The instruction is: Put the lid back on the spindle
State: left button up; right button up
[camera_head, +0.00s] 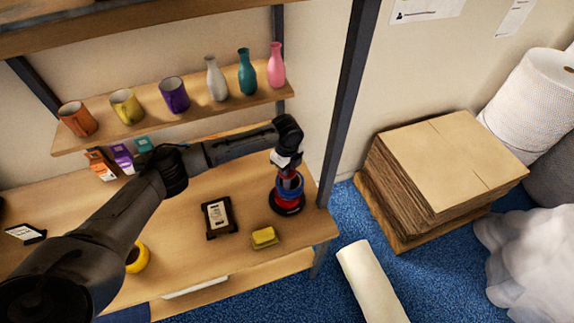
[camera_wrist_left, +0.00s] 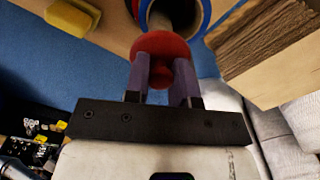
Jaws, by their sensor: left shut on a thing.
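My left gripper (camera_head: 284,162) is just above the spindle at the right end of the table. In the left wrist view its fingers (camera_wrist_left: 162,85) are shut on the knob of a red round lid (camera_wrist_left: 165,46). The spindle stands on a black base (camera_head: 288,208) with blue and red rings (camera_head: 290,186) around it. Its grey post (camera_wrist_left: 178,12) and a blue ring (camera_wrist_left: 205,22) show just beyond the lid in the left wrist view. The lid partly covers the post, and I cannot tell whether they touch. My right gripper is not in view.
A yellow block (camera_head: 264,237) and a dark framed device (camera_head: 219,217) lie on the table (camera_head: 185,250) near the spindle. A shelf (camera_head: 200,115) with mugs and vases is behind. A dark upright post (camera_head: 345,110) stands close right. Stacked cardboard (camera_head: 445,160) is farther right.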

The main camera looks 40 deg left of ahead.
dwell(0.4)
pick_arm(q)
jog(key=o, duration=1.5)
jog(key=shift+c, duration=0.2)
jog(key=shift+r, duration=0.1)
jog(key=shift+r+p, duration=0.35)
jog(key=shift+r, duration=3)
